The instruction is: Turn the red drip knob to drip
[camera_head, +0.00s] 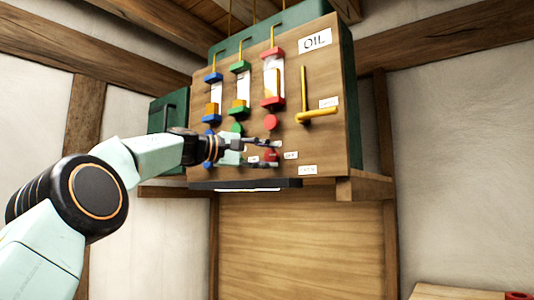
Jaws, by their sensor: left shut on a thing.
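The wooden oil panel (331,70) with its OIL sign hangs on the wall ahead. The red drip knob (271,156) is low on it, below the red-framed sight glass (273,80) and a round red disc (270,122). My left gripper (273,151) reaches in from the left. Its fingers are shut on the red knob, one above and one below, partly hiding it. Small white labels sit beside the knob, too small to read surely. I cannot tell which label the knob points to. My right gripper is not in view.
Blue (212,97) and green (239,88) sight glasses stand left of the red one, with their lower parts partly behind my gripper. A yellow lever (316,117) sticks out at the right. A dark tray (245,184) runs beneath the panel. A wooden surface (455,291) lies at lower right.

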